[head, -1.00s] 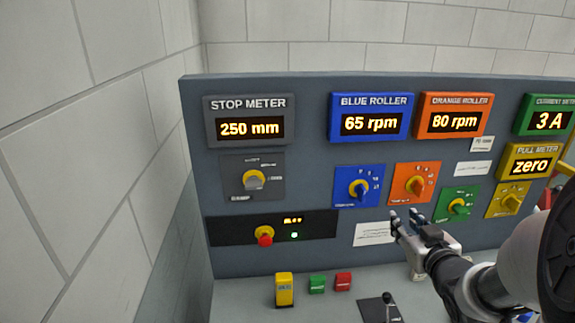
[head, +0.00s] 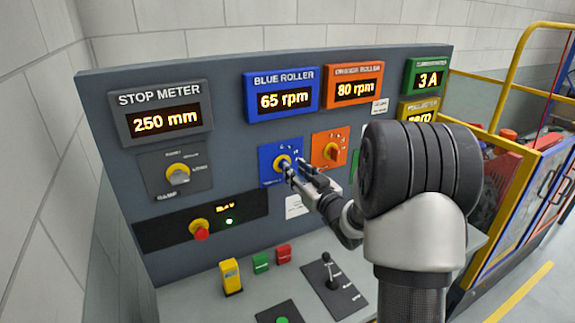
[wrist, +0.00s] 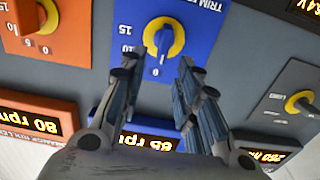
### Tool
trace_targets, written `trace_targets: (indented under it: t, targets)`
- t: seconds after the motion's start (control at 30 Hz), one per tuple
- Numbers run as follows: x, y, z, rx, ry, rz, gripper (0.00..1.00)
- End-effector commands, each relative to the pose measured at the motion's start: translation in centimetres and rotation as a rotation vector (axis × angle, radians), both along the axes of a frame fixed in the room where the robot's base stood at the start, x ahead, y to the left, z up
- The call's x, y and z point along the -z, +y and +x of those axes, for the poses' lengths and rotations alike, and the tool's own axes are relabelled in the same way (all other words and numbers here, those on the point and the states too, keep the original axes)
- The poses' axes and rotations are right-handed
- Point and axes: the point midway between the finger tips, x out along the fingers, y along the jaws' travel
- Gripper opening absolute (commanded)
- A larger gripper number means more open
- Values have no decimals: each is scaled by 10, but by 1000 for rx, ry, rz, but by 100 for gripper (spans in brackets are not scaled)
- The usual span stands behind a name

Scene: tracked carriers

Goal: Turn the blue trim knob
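The blue trim knob (head: 281,161) sits on a blue plate (head: 266,172) on the grey control panel. In the wrist view the knob (wrist: 163,38) shows a yellow collar and a blue pointer, upside down. My gripper (head: 295,167) is close in front of the plate, at the knob's lower right in the head view. In the wrist view its fingers (wrist: 156,72) are spread apart and empty, with the knob just beyond the tips and between their lines. Contact with the knob is not visible. The blue roller display (head: 282,99) reads 65 rpm.
An orange knob (head: 331,151) is right of the blue plate; a grey knob (head: 178,174) and a red-yellow button (head: 200,229) are left. Below, the desk holds a yellow switch (head: 230,277), small buttons and a black lever (head: 330,272). A yellow rail (head: 515,75) stands at right.

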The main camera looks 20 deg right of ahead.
Motion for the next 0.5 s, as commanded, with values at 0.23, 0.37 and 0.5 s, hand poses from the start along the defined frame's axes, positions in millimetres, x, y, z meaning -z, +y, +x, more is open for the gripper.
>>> trace_targets:
  t: [0.23,0.37,0.5]
  targets:
    - [1,2,43,-1,0,-1,30]
    - [1,2,53,-1,1,0,30]
    - [0,2,57,0,1,0,30]
